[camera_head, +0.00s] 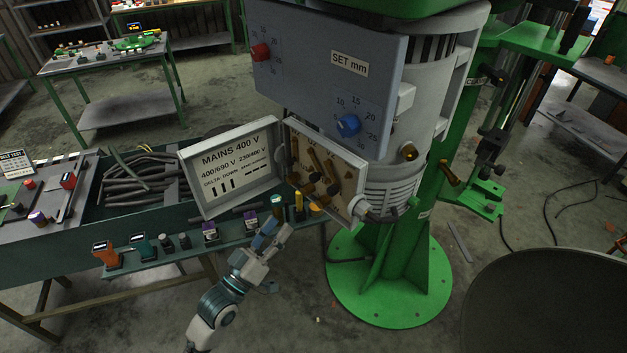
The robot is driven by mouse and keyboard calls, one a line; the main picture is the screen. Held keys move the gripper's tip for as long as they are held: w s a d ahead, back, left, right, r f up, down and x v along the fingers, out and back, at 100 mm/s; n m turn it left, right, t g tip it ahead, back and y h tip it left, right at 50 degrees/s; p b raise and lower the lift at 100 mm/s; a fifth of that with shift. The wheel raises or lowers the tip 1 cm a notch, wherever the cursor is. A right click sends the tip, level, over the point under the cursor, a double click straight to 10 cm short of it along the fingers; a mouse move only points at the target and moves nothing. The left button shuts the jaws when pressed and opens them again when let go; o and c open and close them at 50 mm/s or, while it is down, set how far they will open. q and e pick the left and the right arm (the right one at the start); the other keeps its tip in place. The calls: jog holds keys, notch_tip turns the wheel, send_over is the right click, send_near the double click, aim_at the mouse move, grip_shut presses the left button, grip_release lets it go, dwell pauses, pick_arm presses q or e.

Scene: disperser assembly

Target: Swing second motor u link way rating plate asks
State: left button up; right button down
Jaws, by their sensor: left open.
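The motor's terminal box (350,179) is open on the side of the grey motor (402,187). Inside it are brass-coloured studs and several dark link bars; one link bar (319,160) lies slanted in the upper part, and others are bunched lower left. Which link is the second one I cannot tell. The white rating plate (231,166) on the open lid reads MAINS 400 V, 400/690 V, 230/400 V, with a DELTA: DOWN note and small bar diagrams; the rest is too small. My left gripper (268,229) is open and empty, below the lid and box, apart from the links. My right gripper is not in view.
A blue-grey panel (300,75) marked SET mm, with red and blue knobs, overhangs the box. A green shelf (188,249) below the lid carries several small tools and blocks. A bin of dark hoses (145,180) stands left. The green round base (390,285) is below.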

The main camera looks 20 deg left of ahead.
aim_at(311, 181)
pick_arm(q)
jog(key=p+x, duration=0.3)
jog(key=x, duration=1)
jog(key=shift+w, duration=0.1)
jog(key=shift+w+d+r+p, duration=0.2)
jog(key=shift+w+d+p, duration=0.1)
jog(key=shift+w, duration=0.35)
jog(key=shift+a, duration=0.15)
jog(key=shift+c, duration=0.8)
jog(key=shift+a, duration=0.1)
grip_shut()
